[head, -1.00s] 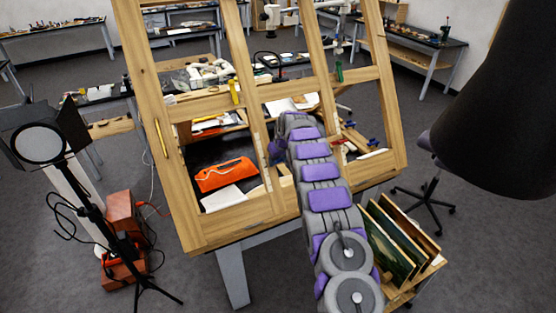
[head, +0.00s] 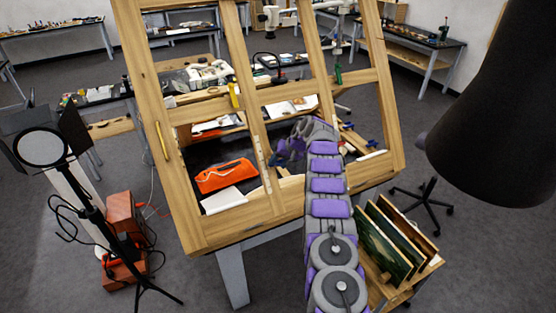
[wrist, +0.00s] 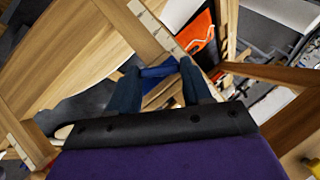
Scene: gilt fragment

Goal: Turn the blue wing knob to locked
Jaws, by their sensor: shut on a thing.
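The blue wing knob (wrist: 160,71) shows in the wrist view between the tips of my two dark blue fingers, against a wooden bar. My gripper (wrist: 161,80) is shut on it, with a finger on each side. The fingers hide part of the knob, and I cannot read a locked mark. In the head view my gripper (head: 279,153) is by the middle upright of the wooden frame (head: 205,238). The knob cannot be made out there.
An orange case (head: 226,176) lies behind the frame's lower left opening. A lamp on a stand (head: 42,148) is at the left. A rack of panels (head: 393,240) stands right of my arm. A large black shape (head: 490,120) covers the upper right.

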